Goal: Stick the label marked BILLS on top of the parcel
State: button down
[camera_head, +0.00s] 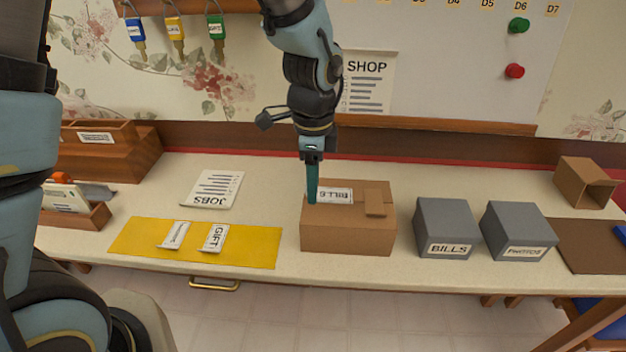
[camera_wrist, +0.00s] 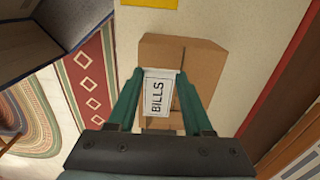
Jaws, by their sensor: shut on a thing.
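The brown cardboard parcel (camera_head: 348,236) stands on the table in the middle of the head view; it also shows below my gripper in the wrist view (camera_wrist: 195,55). My gripper (camera_head: 312,200) is over the left part of the parcel's top. It is shut on the white label marked BILLS (camera_head: 336,195). In the wrist view the label (camera_wrist: 157,92) is between the two green fingers, its word reading sideways. The label appears over the parcel's top; I cannot tell whether it touches the surface. A tan flap or strip (camera_head: 374,202) is on the parcel's top right.
A yellow mat (camera_head: 140,240) at left holds a GIFT label (camera_head: 215,238) and another label (camera_head: 175,234). A JOBS sheet (camera_head: 214,188) lies behind. Two grey boxes, one marked BILLS (camera_head: 446,225), the other (camera_head: 517,230) labelled too, stand right of the parcel.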

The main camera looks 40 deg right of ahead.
aim_at(313, 212)
jog(key=shift+f+b, duration=1.35)
jog(key=shift+f, duration=0.8)
jog(key=shift+f, duration=0.5)
grip_release()
dwell(0.7)
jog(key=shift+r, duration=0.1)
jog(key=shift+r+p, duration=2.95)
jog(key=shift+r, duration=0.6)
jog(key=shift+w+f, duration=0.1)
